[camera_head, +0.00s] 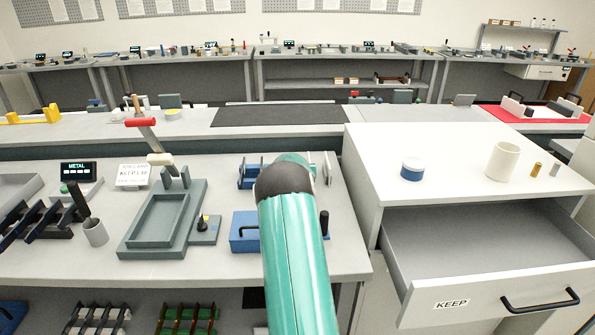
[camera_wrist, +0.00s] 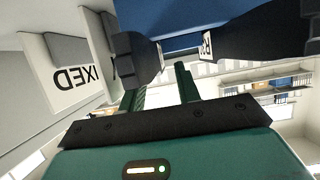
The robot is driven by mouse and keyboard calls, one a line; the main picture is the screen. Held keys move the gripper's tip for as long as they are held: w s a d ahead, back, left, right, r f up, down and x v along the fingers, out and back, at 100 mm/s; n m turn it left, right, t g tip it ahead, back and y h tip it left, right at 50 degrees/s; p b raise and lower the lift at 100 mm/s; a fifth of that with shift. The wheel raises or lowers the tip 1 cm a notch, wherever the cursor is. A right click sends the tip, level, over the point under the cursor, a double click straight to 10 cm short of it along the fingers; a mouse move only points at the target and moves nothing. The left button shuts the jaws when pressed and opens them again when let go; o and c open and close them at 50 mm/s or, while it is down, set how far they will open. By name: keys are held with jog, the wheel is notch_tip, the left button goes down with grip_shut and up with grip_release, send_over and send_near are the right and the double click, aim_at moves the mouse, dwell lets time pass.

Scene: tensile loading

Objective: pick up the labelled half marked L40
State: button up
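In the wrist view my gripper (camera_wrist: 160,82) shows two green fingers standing apart, with a visible gap between them. A dark, flared piece (camera_wrist: 135,60) is just beyond the left finger; whether they touch I cannot tell. A second dark piece (camera_wrist: 262,38) lies to the right, its narrow end towards the first, with a small white label (camera_wrist: 207,45) that is only partly readable, seemingly starting with R. No label reading L40 is legible. A blue block (camera_wrist: 190,15) is behind both pieces. In the head view my green arm hides the gripper and the pieces.
A white block marked with a partly cut-off FIXED label (camera_wrist: 78,78) is close on the left in the wrist view.

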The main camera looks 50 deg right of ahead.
jog(key=c, duration=0.7)
jog(key=shift+s+r, duration=0.1)
grip_shut()
